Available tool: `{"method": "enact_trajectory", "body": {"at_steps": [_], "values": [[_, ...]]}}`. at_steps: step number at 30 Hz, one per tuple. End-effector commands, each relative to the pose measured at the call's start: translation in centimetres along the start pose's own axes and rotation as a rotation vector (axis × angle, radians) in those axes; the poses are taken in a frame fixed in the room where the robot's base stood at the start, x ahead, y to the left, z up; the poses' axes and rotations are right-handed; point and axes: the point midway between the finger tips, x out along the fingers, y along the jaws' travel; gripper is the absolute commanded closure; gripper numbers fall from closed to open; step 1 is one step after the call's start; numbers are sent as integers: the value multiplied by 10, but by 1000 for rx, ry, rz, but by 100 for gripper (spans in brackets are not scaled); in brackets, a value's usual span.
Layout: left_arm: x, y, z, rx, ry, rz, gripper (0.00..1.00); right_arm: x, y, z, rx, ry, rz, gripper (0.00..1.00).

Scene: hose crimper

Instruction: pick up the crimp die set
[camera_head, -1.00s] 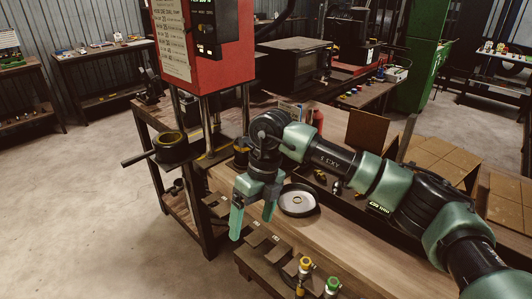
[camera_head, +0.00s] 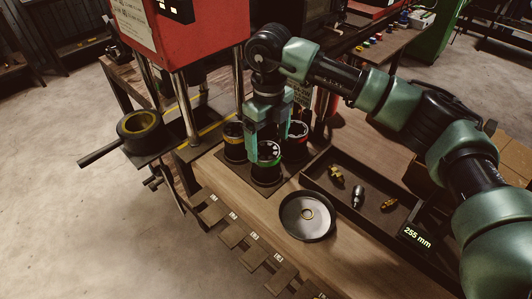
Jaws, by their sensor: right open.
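Several black crimp die sets stand together on a dark square mat (camera_head: 258,187) on the wooden bench. One has a green band (camera_head: 266,172), one a yellow band (camera_head: 233,142) and one a red band (camera_head: 296,142). My right gripper (camera_head: 267,142) points down over this group, its fingers apart. The fingers are at the upper part of the green-banded die set, and nothing is gripped. The gripper partly hides the dies behind it; I cannot tell whether the fingers touch any. My left gripper is out of view.
A round metal dish (camera_head: 307,228) with a small ring lies in front of the dies. A dark tray (camera_head: 323,184) with small fittings is to the right. The red press (camera_head: 190,40) and its posts stand at left, beside a black ring with a handle (camera_head: 139,130).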

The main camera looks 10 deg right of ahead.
Motion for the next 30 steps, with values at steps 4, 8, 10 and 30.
{"method": "enact_trajectory", "body": {"at_steps": [4,8,10,30], "values": [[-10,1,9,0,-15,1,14,15,1,0,-1,3,2,14],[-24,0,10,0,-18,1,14,30,5,0,-1,4,2,14],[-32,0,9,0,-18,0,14,41,7,1,-1,5,2,14],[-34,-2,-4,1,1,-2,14,66,6,2,-1,-3,2,81]]}}
